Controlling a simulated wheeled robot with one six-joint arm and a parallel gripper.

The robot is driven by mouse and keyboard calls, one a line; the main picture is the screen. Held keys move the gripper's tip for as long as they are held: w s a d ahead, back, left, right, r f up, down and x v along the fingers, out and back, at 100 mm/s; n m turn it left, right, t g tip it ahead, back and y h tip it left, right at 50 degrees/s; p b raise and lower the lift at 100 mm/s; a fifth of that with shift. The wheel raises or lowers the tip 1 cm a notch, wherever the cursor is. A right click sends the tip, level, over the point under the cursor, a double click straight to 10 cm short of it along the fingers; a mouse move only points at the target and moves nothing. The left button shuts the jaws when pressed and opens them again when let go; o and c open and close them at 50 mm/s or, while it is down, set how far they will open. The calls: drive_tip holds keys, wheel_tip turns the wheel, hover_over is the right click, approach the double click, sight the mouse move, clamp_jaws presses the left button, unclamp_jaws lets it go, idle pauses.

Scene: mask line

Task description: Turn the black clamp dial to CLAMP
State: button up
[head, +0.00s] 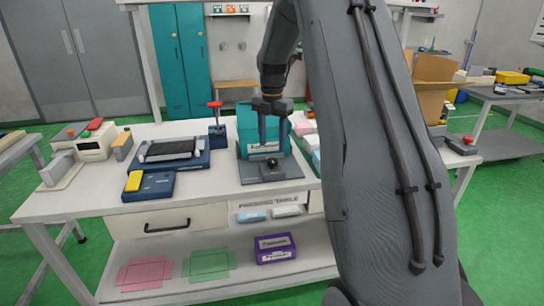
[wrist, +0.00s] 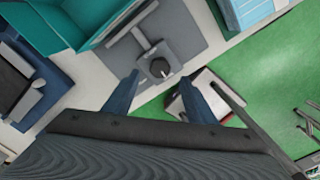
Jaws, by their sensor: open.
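The black clamp dial (head: 271,162) is a small round knob on a flat grey base plate (head: 254,178) near the front of the press table. In the wrist view the dial (wrist: 160,68) shows just beyond and between my fingertips. My gripper (head: 273,138) points down over the plate, its two blue fingers apart with nothing between them. In the wrist view my gripper (wrist: 162,88) is open, one finger on each side. I cannot tell how far the fingertips are from the dial. No CLAMP marking is readable, so the dial's setting is unclear.
A dark blue device with a yellow button (head: 134,181) and a red-topped lever (head: 215,105) are to the left. A purple box (head: 275,248) lies on the lower shelf. My arm hides much of the right side.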

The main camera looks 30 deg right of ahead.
sight(272, 160)
drive_tip(key=shift+f+p, duration=0.5)
drive_tip(key=shift+f, duration=2.7)
drive_tip(key=c, duration=1)
drive_tip(key=shift+c, duration=0.2)
